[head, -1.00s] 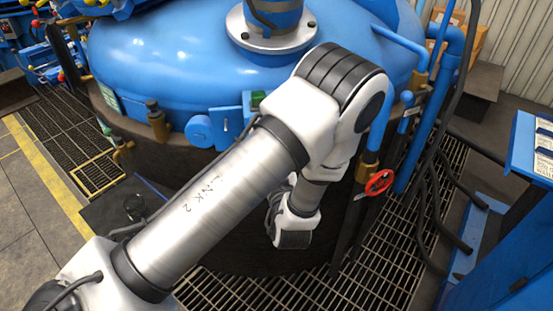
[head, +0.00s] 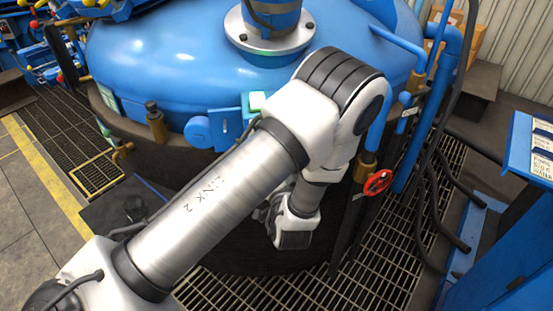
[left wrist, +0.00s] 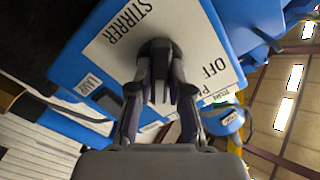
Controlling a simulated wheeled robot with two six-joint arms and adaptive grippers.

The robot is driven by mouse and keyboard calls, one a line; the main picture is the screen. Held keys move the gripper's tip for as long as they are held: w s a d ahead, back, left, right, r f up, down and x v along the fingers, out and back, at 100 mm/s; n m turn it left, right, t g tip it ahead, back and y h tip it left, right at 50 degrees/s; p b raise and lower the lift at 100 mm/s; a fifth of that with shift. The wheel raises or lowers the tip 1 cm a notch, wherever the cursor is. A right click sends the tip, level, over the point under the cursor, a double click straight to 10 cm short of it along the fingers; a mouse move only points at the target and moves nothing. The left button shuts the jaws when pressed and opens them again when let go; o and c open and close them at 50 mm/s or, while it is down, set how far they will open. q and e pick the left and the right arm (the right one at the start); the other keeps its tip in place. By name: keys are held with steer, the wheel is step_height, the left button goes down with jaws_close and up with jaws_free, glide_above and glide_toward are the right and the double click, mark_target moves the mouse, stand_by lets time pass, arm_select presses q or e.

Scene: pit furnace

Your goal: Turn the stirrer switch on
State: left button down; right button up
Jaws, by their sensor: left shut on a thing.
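In the left wrist view, the stirrer switch has a dark knob (left wrist: 158,47) on a white plate (left wrist: 112,52) marked STIRRER and OFF, set on a blue box (left wrist: 75,50). My left gripper (left wrist: 160,88) is shut on the knob, one finger on each side. Any ON mark is hidden, and I cannot tell which way the knob points. A small pale, bright lamp (head: 257,100) shows on the blue furnace box. My right gripper is not in view.
The large blue furnace vessel (head: 170,55) fills the back. A red valve wheel (head: 378,182) and blue pipes stand right of my arm. Dark hoses (head: 437,215) hang over the floor grating. A blue cabinet (head: 510,250) stands at the right.

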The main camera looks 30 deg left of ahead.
arm_select(q)
steer(key=shift+r+m, duration=0.1)
steer(key=shift+m, duration=0.4)
steer(key=c, duration=1.1)
jaws_free()
steer(key=shift+w, duration=0.1)
step_height(320, 180, up, 10)
steer(key=shift+f, duration=0.1)
